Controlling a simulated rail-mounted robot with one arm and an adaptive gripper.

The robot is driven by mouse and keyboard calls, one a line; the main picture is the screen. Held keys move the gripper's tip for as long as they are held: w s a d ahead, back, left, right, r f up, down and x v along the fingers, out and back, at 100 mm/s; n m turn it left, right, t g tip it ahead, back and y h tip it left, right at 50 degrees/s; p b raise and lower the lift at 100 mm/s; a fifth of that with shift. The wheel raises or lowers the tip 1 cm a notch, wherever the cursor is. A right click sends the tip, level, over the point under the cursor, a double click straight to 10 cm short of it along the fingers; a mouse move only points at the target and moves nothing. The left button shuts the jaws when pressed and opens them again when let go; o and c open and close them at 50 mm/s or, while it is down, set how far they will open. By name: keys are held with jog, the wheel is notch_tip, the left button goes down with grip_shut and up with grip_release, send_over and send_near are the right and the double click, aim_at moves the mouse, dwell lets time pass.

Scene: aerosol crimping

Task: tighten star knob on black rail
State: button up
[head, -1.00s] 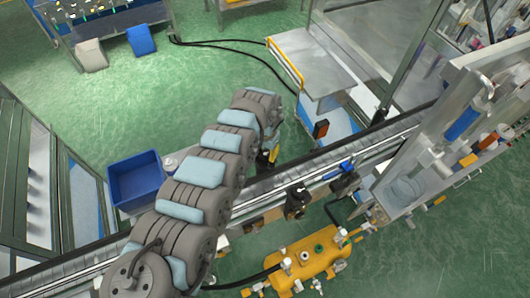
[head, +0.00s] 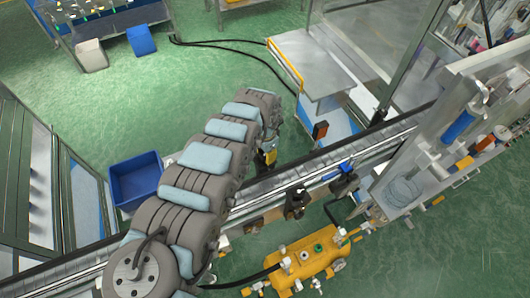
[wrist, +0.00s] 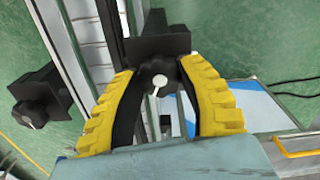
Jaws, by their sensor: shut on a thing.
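A black star knob (wrist: 160,78) with a pale pin at its centre shows in the wrist view, in front of a black clamp block (wrist: 165,40) at the rail. My gripper (wrist: 159,72) has yellow ribbed fingers with dark inner pads, one on each side of this knob. It is shut on the knob. A second black star knob (wrist: 35,112) is at the left of the wrist view, apart from my fingers. In the head view my gripper (head: 269,152) is small beside the rail (head: 265,188), and the knob in it is hidden.
A blue bin (head: 136,181) stands left of my arm. Another black clamp (head: 296,202) sits farther along the rail. A yellow tank (head: 306,262) is in front of the rail, and a metal table (head: 318,65) is behind it.

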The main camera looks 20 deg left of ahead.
aim_at(265, 155)
jog(key=m, duration=0.6)
jog(key=shift+m+p, duration=0.3)
jog(key=shift+p, duration=0.1)
jog(key=m, duration=0.6)
jog(key=shift+m, duration=0.4)
jog(key=o, duration=1.2)
notch_tip(265, 155, up, 12)
dwell(0.4)
